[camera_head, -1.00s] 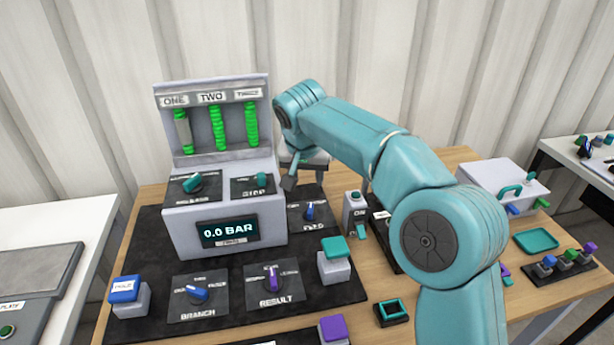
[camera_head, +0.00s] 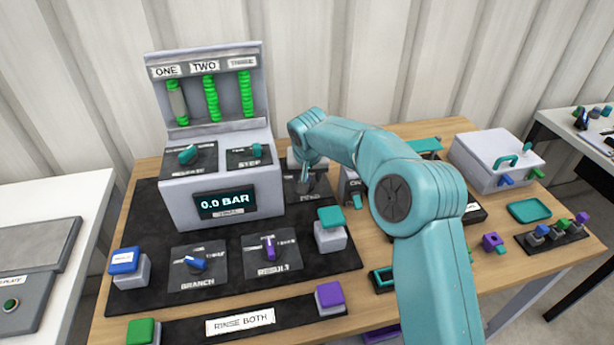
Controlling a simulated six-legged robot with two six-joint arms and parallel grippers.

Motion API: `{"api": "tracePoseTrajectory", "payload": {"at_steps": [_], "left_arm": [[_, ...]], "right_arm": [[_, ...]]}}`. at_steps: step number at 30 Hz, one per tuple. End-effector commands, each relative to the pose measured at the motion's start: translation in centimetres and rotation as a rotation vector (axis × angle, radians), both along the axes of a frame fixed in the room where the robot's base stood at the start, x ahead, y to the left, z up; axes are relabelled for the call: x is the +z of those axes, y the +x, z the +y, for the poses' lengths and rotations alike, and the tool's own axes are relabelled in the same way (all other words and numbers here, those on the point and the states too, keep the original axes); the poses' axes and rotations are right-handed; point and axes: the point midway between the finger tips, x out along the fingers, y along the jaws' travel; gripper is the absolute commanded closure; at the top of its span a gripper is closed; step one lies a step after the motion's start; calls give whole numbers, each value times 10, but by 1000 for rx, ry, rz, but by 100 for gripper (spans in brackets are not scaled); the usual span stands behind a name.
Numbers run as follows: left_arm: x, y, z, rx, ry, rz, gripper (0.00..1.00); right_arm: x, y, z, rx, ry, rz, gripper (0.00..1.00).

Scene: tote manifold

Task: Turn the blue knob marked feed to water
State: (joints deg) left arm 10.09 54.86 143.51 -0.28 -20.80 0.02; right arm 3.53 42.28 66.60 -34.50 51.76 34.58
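The feed panel (camera_head: 322,197) is a dark plate just right of the grey console. Its blue knob is mostly or wholly hidden behind my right gripper, and its lettering is only partly readable. My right gripper (camera_head: 305,186) is low over this panel, at the knob's place. Its fingers are small and partly covered by the wrist, so I cannot tell whether they are open, shut or touching the knob. My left gripper is not in view.
The grey console (camera_head: 175,212) reads 0.0 BAR and stands close left of my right gripper. A blue branch knob (camera_head: 196,263) and purple result knob (camera_head: 270,249) are in front. A teal-topped button block (camera_head: 331,235) and an ON switch (camera_head: 352,190) stand nearby.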

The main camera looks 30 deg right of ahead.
Motion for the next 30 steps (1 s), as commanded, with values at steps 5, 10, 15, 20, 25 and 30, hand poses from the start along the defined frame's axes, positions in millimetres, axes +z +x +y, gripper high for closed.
{"api": "tracePoseTrajectory", "payload": {"at_steps": [5, 10, 15, 20, 25, 30], "left_arm": [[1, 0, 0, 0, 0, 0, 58], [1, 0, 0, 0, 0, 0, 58], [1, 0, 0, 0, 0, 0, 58], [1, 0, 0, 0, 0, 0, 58], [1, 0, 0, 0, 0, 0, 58], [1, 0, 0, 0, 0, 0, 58]], "right_arm": [[-12, 4, -2, 0, 0, 1, 53], [-13, 5, -2, 0, 0, 0, 53], [-13, 5, -2, 0, 0, 0, 76], [-13, 5, -3, 0, -1, 0, 100], [-13, 5, -3, 0, -1, 0, 100], [-12, 5, -3, -1, 0, 0, 100]]}}
